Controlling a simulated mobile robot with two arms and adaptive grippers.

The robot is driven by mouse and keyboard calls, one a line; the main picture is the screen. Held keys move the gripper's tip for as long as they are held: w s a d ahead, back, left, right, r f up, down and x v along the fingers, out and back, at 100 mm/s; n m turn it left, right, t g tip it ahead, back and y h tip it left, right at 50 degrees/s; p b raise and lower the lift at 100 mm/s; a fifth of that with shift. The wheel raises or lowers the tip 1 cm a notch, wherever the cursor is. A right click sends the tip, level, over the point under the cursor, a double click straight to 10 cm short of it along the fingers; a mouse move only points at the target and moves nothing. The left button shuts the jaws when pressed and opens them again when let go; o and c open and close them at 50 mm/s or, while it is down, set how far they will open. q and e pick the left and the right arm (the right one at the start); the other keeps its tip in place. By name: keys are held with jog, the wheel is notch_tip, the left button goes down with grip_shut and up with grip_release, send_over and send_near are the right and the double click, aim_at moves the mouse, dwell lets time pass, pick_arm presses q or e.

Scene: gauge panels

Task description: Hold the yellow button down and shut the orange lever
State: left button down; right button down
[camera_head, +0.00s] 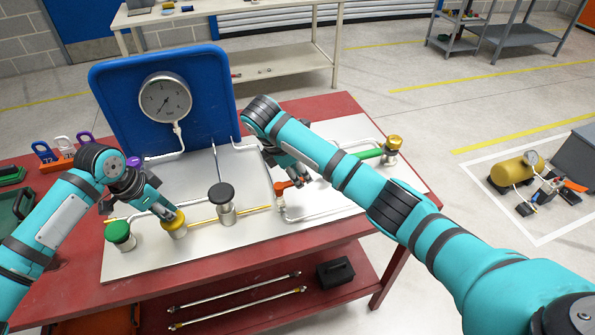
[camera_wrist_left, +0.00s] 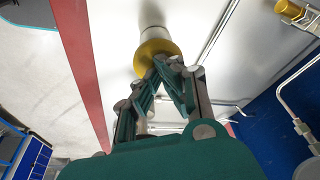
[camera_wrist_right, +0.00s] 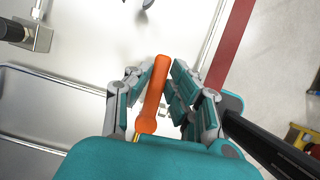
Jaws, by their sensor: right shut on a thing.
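The yellow button (camera_head: 176,229) is a round cap on a pale post near the front of the panel. My left gripper (camera_head: 170,212) is shut and empty, with its fingertips on the button's top. In the left wrist view, the closed fingertips (camera_wrist_left: 161,62) meet the yellow cap (camera_wrist_left: 152,50); how far it is pressed I cannot tell. The orange lever (camera_head: 280,188) sits on the white pipe mid-panel. My right gripper (camera_head: 301,181) is shut on it. In the right wrist view, the lever (camera_wrist_right: 157,88) lies lengthwise between the two fingers (camera_wrist_right: 163,82).
A green button (camera_head: 118,232) and a black button (camera_head: 221,192) flank the yellow one. A dial gauge (camera_head: 165,99) is on the blue board (camera_head: 110,85) behind. A green-handled pipe and yellow knob (camera_head: 394,141) are at the right. Padlocks (camera_head: 64,147) stand at left.

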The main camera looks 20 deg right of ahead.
jog(key=shift+s+m, duration=0.2)
jog(key=shift+m, duration=0.3)
jog(key=c, duration=1.2)
grip_release()
jog(key=shift+w+a+r, duration=0.1)
jog(key=shift+a+r, duration=0.1)
jog(key=shift+r, duration=0.5)
jog(key=v, duration=1)
jog(key=shift+a+r, duration=0.1)
jog(key=shift+r, duration=0.15)
pick_arm(q)
notch_tip(320, 180, up, 7)
jog(key=p, duration=0.8)
pick_arm(e)
notch_tip(320, 180, up, 8)
send_over(283, 184)
